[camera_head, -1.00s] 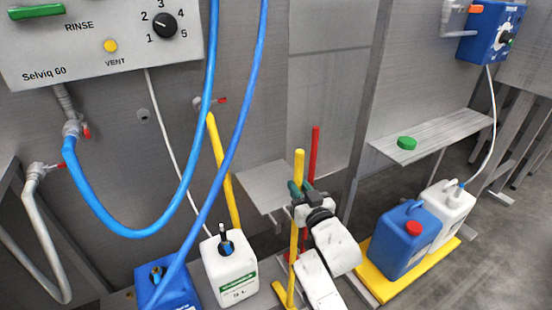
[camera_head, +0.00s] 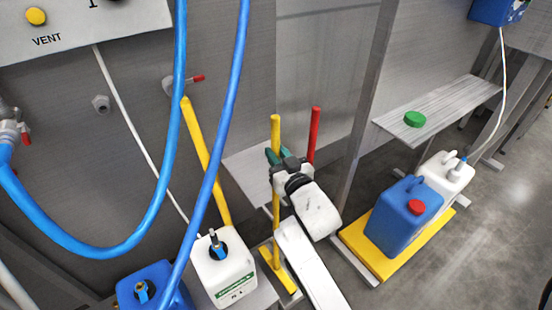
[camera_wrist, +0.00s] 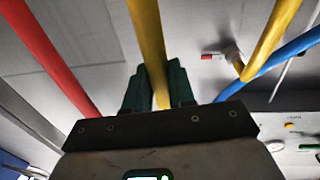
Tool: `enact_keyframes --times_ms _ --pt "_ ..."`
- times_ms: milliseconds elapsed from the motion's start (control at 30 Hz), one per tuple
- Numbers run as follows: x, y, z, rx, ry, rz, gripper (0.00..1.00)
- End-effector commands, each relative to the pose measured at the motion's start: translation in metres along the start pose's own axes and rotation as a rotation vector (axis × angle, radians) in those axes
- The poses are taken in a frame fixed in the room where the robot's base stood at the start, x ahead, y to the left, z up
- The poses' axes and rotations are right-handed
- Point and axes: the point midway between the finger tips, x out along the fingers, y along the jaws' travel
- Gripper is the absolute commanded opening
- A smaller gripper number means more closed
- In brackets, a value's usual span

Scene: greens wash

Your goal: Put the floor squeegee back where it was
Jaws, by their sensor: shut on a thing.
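The floor squeegee has a yellow pole (camera_head: 277,222) and a yellow foot piece low down, close to the floor. It stands nearly upright in the head view; whether the foot touches the floor I cannot tell. My gripper (camera_head: 274,157) is shut on the upper part of the pole. In the wrist view the yellow pole (camera_wrist: 148,35) passes between the green fingers of my gripper (camera_wrist: 158,88). A red pole (camera_head: 315,135) stands just right of and behind it. Another yellow pole (camera_head: 205,160) leans at the left, its lower end hidden.
A grey shelf (camera_head: 245,165) lies behind the squeegee. A white jug (camera_head: 222,270) and a blue jug (camera_head: 150,285) stand left, below blue hoses (camera_head: 210,170).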

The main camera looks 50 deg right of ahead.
Motion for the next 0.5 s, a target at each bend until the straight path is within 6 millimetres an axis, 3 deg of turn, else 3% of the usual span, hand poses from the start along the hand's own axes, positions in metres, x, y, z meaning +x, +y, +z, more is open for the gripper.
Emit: enact_keyframes --times_ms 100,333,367,500 --pt "-0.0060 -0.0025 0.0174 0.000 0.002 0.001 0.00" --pt "-0.0073 -0.0039 0.0166 0.000 0.002 0.000 0.00" --pt "-0.0075 -0.0039 0.0184 0.001 -0.002 0.001 0.25" --pt "-0.0074 -0.0039 0.0183 0.001 -0.002 0.000 0.38"
